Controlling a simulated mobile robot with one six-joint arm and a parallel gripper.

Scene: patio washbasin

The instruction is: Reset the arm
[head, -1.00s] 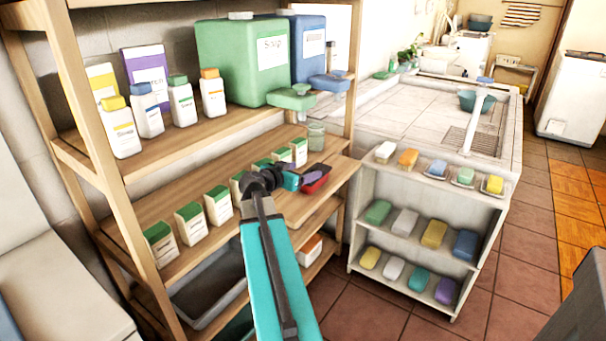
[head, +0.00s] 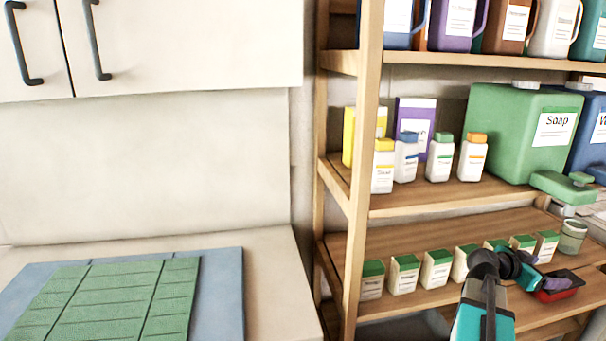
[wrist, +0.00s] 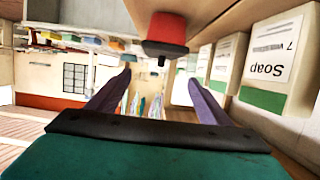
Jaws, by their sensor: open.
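Part of the row is hidden behind my arm.
Bottles (head: 440,157) and a large green soap canister (head: 520,130) stand on the shelf above. A wooden post (head: 360,200) stands left of the arm. A counter with a green mat (head: 110,300) lies at left. One soap box (wrist: 283,62) is close beside the right finger.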

